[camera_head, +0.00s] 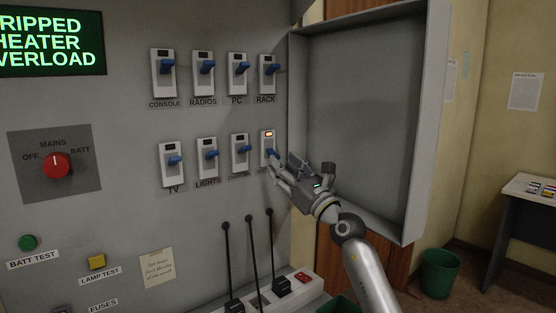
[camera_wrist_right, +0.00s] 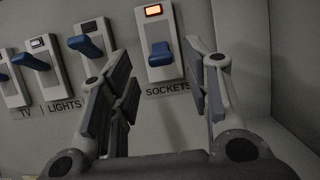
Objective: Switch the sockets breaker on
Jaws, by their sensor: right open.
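The sockets breaker (camera_wrist_right: 158,42) is a pale switch with a blue lever (camera_wrist_right: 160,54) and an orange lit window at its top, above the label "SOCKETS". In the head view the sockets breaker (camera_head: 267,138) is the last one on the right in the lower row, its window also lit orange. My right gripper (camera_head: 276,172) is just below it. In the right wrist view the right gripper (camera_wrist_right: 162,95) has its fingers spread and empty, one on each side below the lever, which is apart from them. The left gripper is not in view.
An open panel door (camera_head: 365,110) stands to the right. Black cables run down to a power strip (camera_head: 303,285). A red MAINS knob (camera_head: 57,165) is at left.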

